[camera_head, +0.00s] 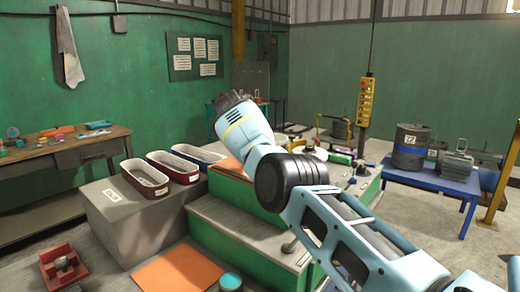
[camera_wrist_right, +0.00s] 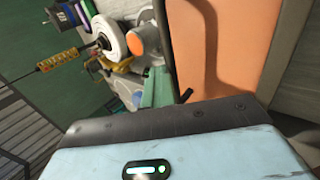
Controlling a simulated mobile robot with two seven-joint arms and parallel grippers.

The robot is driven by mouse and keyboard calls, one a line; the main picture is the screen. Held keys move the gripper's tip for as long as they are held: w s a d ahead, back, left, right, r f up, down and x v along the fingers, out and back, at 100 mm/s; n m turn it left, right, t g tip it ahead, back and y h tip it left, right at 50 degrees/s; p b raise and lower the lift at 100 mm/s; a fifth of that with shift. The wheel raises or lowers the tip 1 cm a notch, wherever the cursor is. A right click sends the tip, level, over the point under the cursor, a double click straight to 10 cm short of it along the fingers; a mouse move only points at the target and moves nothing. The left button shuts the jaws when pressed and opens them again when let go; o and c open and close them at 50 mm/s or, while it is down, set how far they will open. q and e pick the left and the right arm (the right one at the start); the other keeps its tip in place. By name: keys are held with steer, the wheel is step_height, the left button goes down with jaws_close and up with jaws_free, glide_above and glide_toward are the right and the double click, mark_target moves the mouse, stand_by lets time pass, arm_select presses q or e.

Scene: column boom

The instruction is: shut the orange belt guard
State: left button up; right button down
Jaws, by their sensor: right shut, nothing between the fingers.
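An orange panel (camera_wrist_right: 235,50), which looks like the belt guard, fills the upper middle of the right wrist view, with a dark strip along its left side and a shadow on it. In the head view a small piece of orange (camera_head: 228,164) shows on the green machine (camera_head: 220,190), partly hidden by my right arm. I cannot tell the guard's angle or how far open it is. My right gripper (camera_wrist_right: 185,95) is shut and empty, close in front of the panel; I cannot tell whether it touches. My left gripper is not in view.
Three trays (camera_head: 146,178) stand on a grey block left of the machine. A flat orange sheet (camera_head: 175,272) lies in front, beside a teal-topped can (camera_head: 230,282). A yellow pendant (camera_head: 364,101) hangs behind. A blue table (camera_head: 430,176) with a drum stands right.

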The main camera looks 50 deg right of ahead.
steer(key=shift+w+a+r, duration=0.1)
steer(key=shift+w+a, duration=0.05)
steer(key=shift+a, duration=0.05)
steer(key=shift+a+r, duration=0.3)
steer(key=shift+r, duration=0.15)
steer(key=p+v, duration=0.1)
steer(key=v, duration=0.5)
steer(key=shift+a+r, duration=0.2)
steer(key=shift+s, duration=0.2)
